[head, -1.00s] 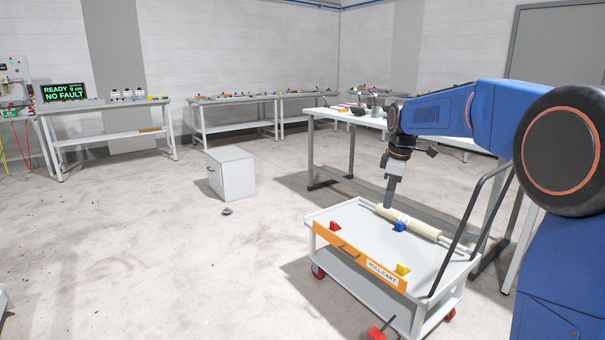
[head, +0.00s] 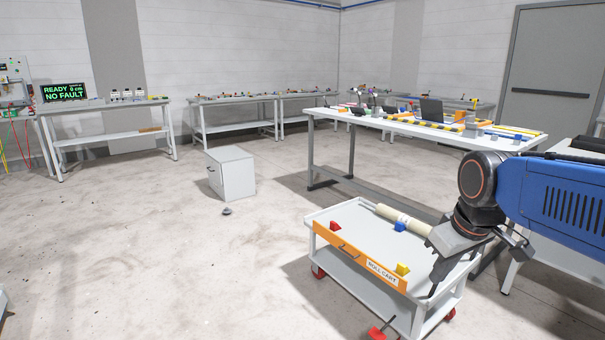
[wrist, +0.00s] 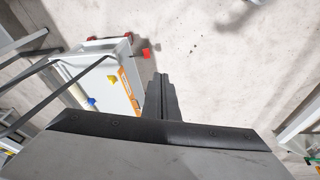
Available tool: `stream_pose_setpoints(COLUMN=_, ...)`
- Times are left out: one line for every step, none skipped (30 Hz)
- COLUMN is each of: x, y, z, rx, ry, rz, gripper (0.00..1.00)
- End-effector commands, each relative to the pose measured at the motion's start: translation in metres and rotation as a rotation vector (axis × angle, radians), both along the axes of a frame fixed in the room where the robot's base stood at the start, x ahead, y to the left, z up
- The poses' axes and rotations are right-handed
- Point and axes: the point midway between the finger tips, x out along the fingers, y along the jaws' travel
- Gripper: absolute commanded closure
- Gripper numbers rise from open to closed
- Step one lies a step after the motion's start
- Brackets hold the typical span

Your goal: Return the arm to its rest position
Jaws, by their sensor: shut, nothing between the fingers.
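My gripper (wrist: 161,82) is shut and empty in the wrist view, its fingers pressed together over bare floor beside the cart. In the head view my gripper (head: 440,278) is dark grey and hangs in front of the cart's right end, hiding part of it. My blue arm reaches in from the right edge, with the wrist bent downward. The roll cart (head: 345,225) stands below and to the left of the arm, with a cream roll (head: 401,219) lying on its top.
Blue (head: 399,226), red (head: 334,226) and yellow (head: 403,269) blocks sit on the cart. A long worktable (head: 400,125) with tools stands behind it. A grey cabinet (head: 236,175) stands on the floor to the left. The floor at left is open.

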Motion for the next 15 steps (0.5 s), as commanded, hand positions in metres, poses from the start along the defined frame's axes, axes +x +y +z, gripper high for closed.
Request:
stream_pose_setpoints(x=-0.016, y=-0.001, z=-0.006, rx=0.010, ry=-0.011, rz=-0.033, gripper=1.00)
stream_pose_setpoints(x=-0.025, y=-0.001, z=-0.010, rx=0.016, ry=-0.015, rz=-0.055, gripper=1.00)
stream_pose_setpoints(x=-0.036, y=-0.002, z=-0.016, rx=0.026, ry=-0.021, rz=-0.084, gripper=1.00)
stream_pose_setpoints(x=-0.044, y=-0.002, z=-0.020, rx=0.033, ry=-0.026, rz=-0.106, gripper=1.00)
stream_pose_setpoints(x=-0.053, y=-0.003, z=-0.025, rx=0.041, ry=-0.031, rz=-0.129, gripper=1.00)
stream_pose_setpoints(x=-0.063, y=-0.003, z=-0.032, rx=0.051, ry=-0.037, rz=-0.159, gripper=1.00)
stream_pose_setpoints(x=-0.070, y=-0.004, z=-0.036, rx=0.058, ry=-0.043, rz=-0.179, gripper=1.00)
stream_pose_setpoints(x=-0.078, y=-0.004, z=-0.041, rx=0.066, ry=-0.047, rz=-0.199, gripper=1.00)
stream_pose_setpoints(x=-0.087, y=-0.005, z=-0.047, rx=0.075, ry=-0.052, rz=-0.226, gripper=1.00)
stream_pose_setpoints(x=-0.093, y=-0.005, z=-0.052, rx=0.082, ry=-0.055, rz=-0.244, gripper=1.00)
stream_pose_setpoints(x=-0.099, y=-0.005, z=-0.056, rx=0.088, ry=-0.058, rz=-0.261, gripper=1.00)
stream_pose_setpoints(x=-0.105, y=-0.005, z=-0.062, rx=0.095, ry=-0.063, rz=-0.280, gripper=1.00)
stream_pose_setpoints(x=-0.109, y=-0.006, z=-0.065, rx=0.100, ry=-0.066, rz=-0.294, gripper=1.00)
stream_pose_setpoints(x=-0.113, y=-0.006, z=-0.068, rx=0.105, ry=-0.069, rz=-0.306, gripper=1.00)
stream_pose_setpoints(x=-0.117, y=-0.006, z=-0.072, rx=0.110, ry=-0.072, rz=-0.319, gripper=1.00)
